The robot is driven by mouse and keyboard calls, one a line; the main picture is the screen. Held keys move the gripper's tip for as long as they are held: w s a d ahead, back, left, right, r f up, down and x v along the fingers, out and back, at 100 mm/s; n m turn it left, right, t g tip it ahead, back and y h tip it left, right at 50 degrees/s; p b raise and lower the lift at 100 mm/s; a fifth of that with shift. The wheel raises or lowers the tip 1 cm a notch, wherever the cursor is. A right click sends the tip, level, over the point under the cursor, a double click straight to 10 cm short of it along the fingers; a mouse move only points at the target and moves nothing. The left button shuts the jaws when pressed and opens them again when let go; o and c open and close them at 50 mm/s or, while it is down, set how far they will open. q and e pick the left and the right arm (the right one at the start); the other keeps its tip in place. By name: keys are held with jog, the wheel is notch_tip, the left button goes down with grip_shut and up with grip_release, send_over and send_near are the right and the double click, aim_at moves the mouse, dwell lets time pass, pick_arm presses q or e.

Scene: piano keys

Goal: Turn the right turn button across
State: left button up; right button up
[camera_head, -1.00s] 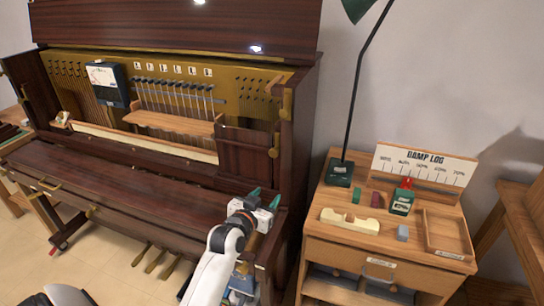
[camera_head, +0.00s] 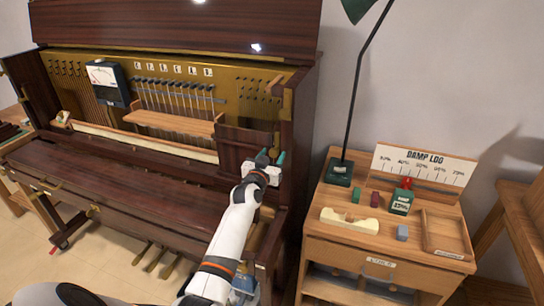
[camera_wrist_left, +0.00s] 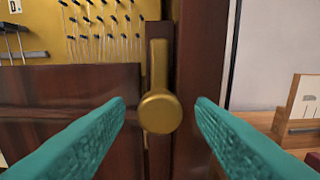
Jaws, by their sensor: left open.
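The right turn button is a brass piece with a round knob (camera_wrist_left: 161,111) at its lower end and a narrow arm standing upright above it. In the left wrist view it sits on a dark wooden strip beside the piano's right cheek. My left gripper (camera_head: 271,156) is open at the right end of the piano. In the left wrist view its teal fingers (camera_wrist_left: 160,104) lie on both sides of the knob, with a gap on each side. In the head view the gripper hides much of the button. My right gripper is not in view.
The piano's dark right side post (camera_wrist_left: 200,70) stands close to the right finger. A dark panel (camera_wrist_left: 70,110) lies to the left.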

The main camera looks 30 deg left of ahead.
pick_arm(q)
jog(key=shift+w+a, duration=0.1)
jog(key=shift+w, duration=0.2)
jog(key=shift+c, duration=0.5)
jog(key=c, duration=0.9)
jog(key=shift+o, duration=0.2)
